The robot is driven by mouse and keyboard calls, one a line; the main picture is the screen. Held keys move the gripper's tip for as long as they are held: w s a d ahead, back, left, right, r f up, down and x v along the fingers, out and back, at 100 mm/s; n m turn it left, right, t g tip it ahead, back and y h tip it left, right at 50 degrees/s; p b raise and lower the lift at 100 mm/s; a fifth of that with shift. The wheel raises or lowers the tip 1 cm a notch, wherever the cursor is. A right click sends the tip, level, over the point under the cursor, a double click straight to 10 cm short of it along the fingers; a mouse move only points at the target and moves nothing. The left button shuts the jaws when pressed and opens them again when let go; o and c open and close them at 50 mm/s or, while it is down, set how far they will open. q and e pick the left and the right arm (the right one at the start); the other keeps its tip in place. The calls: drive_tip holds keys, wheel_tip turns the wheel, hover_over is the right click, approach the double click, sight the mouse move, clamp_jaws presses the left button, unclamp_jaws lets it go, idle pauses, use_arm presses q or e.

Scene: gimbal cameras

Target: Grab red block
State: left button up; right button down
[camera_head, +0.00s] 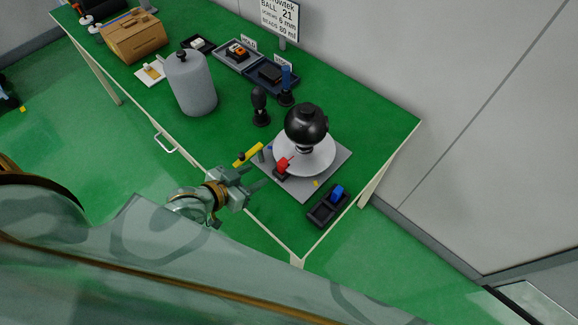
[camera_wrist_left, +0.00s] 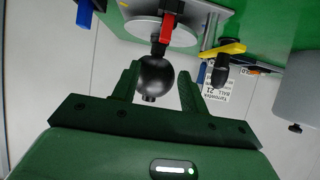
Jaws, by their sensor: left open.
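The red block (camera_head: 282,166) sits on a small dark holder on the grey square plate (camera_head: 304,190), in front of the white disc (camera_head: 318,161) with the black ball on it. It also shows in the left wrist view (camera_wrist_left: 168,27), beyond my fingertips. My left gripper (camera_head: 257,176) is open at the table's front edge, a little to the left of the red block and apart from it. In the left wrist view the open fingers (camera_wrist_left: 158,76) have a gap between them, with the black ball (camera_wrist_left: 155,76) seen through it. My right gripper is not in view.
A yellow-handled item (camera_head: 247,154) lies close to my left gripper. A dark tray with a blue block (camera_head: 337,192) is to the right. A black-headed stand (camera_head: 260,106) and grey canister (camera_head: 191,85) stand further left.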

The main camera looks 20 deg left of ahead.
use_arm(q)
drive_tip(key=b, duration=0.2)
approach(281, 162)
drive_tip(key=d+x, duration=0.1)
drive_tip(key=x, duration=0.4)
drive_tip(key=shift+w, duration=0.3)
drive_tip(key=x, duration=0.1)
drive_tip(key=b+x, duration=0.1)
drive_tip(key=x, duration=0.3)
drive_tip(key=shift+a+f+b, duration=0.25)
drive_tip(key=shift+a+b, duration=0.1)
drive_tip(key=shift+b, duration=0.05)
drive_tip(key=shift+s+r, duration=0.1)
clamp_jaws()
